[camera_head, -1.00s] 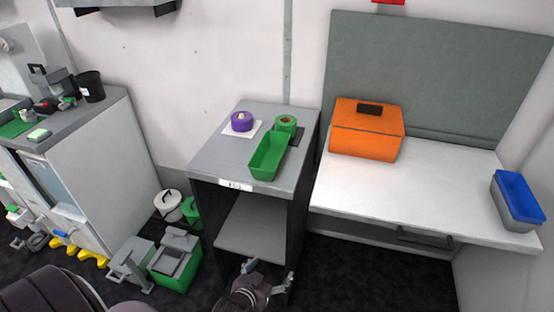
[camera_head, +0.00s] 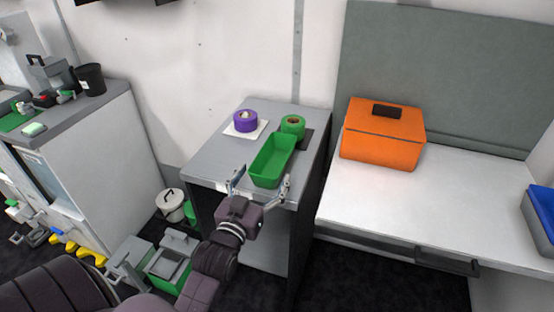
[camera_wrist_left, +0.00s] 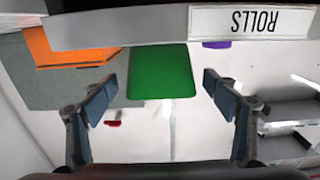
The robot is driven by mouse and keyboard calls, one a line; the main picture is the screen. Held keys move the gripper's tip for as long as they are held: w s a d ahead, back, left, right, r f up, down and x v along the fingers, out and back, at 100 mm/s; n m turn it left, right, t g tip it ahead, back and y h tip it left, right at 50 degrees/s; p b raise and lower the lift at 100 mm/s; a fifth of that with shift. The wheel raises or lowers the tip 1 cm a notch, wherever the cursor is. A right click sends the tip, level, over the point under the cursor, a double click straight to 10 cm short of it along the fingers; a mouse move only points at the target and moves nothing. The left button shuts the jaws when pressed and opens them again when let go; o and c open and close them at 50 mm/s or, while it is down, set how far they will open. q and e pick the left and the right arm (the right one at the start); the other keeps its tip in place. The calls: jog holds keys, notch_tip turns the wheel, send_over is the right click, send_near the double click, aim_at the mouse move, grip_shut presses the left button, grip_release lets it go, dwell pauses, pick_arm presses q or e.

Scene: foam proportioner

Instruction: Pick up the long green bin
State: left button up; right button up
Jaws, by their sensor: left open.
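The long green bin (camera_head: 271,160) stands on the grey top of a small cabinet (camera_head: 210,160), its near end by the cabinet's front edge. My left gripper (camera_head: 261,183) is open and empty at that front edge, its fingers to either side of the bin's near end in the head view. In the left wrist view the green bin's end (camera_wrist_left: 162,74) shows between the open fingers (camera_wrist_left: 162,95), apart from both. A label reading "ROLLS" (camera_wrist_left: 250,21) is on the cabinet edge. My right gripper is in neither view.
A purple roll (camera_head: 245,120) and a green roll (camera_head: 292,125) stand behind the bin on the same top. An orange box (camera_head: 383,137) and a blue bin (camera_head: 540,213) are on the white bench to the right. White and green containers stand on the floor at left.

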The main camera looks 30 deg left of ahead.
aim_at(272, 171)
pick_arm(q)
jog(key=shift+w+a+r, duration=0.1)
jog(key=shift+w+r, duration=0.05)
jog(key=shift+w, duration=0.25)
jog(key=shift+w+a+r, duration=0.1)
jog(key=shift+w, duration=0.5)
jog(key=p+x, duration=0.1)
jog(key=x, duration=0.3)
jog(key=shift+w+a, duration=0.1)
jog(key=shift+w, duration=0.05)
jog(key=shift+w+a, duration=0.1)
jog(key=shift+w, duration=0.3)
jog(key=c, duration=1)
jog(key=shift+c, duration=0.3)
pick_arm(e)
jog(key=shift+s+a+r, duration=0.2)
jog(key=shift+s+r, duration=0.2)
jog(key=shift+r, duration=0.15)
pick_arm(q)
jog(key=shift+r, duration=0.1)
